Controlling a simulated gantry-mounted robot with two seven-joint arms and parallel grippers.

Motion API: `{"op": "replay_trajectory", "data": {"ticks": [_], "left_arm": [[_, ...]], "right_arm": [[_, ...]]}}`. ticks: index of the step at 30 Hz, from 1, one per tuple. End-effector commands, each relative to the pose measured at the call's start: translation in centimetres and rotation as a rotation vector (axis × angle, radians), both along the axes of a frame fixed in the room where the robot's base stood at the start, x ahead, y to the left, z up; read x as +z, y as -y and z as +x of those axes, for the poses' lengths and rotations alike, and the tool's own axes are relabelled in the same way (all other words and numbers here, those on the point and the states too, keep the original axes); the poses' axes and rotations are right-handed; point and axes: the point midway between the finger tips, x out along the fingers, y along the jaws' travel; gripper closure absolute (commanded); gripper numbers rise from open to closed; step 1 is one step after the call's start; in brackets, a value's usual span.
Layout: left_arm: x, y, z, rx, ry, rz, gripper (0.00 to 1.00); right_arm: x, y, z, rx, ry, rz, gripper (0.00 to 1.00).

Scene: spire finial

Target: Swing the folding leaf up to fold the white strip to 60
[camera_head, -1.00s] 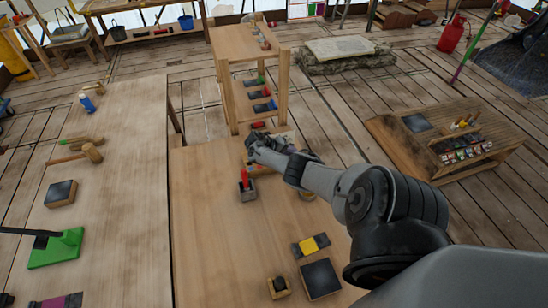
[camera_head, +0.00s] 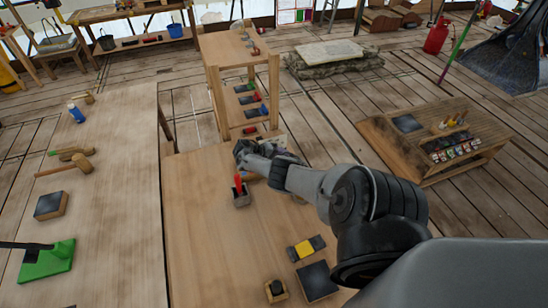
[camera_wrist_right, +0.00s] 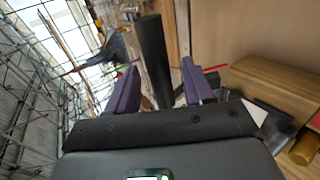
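My right gripper (camera_head: 240,150) is over the far end of the near table, close to the wooden rack. In the right wrist view its two purple fingers (camera_wrist_right: 158,86) stand apart. A dark upright bar (camera_wrist_right: 156,60) shows between or just beyond them; I cannot tell if they touch it. A pale board (camera_head: 273,143) is partly hidden behind the gripper in the head view. A small white piece (camera_wrist_right: 254,112) lies right of the fingers in the wrist view; I cannot tell if it is the white strip. The folding leaf cannot be made out. My left gripper is not in view.
A grey holder with a red handle (camera_head: 239,188) stands just in front of the right gripper. The wooden rack (camera_head: 240,85) rises behind it. A yellow-and-grey block (camera_head: 305,248) and a dark pad (camera_head: 316,281) lie nearer. The table's left-middle is clear.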

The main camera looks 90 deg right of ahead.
Motion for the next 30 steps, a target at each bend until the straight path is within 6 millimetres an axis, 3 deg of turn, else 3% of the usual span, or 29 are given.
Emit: {"op": "replay_trajectory", "data": {"ticks": [11,22,30], "left_arm": [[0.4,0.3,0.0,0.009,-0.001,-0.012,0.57],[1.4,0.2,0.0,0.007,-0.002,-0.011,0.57],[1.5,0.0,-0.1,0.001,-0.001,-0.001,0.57]], "right_arm": [[0.9,-0.4,1.0,0.001,0.000,-0.001,0.48],[4.2,-2.4,5.8,0.002,0.002,0.000,0.48],[5.7,-3.4,8.0,0.000,0.001,-0.001,0.48]]}}
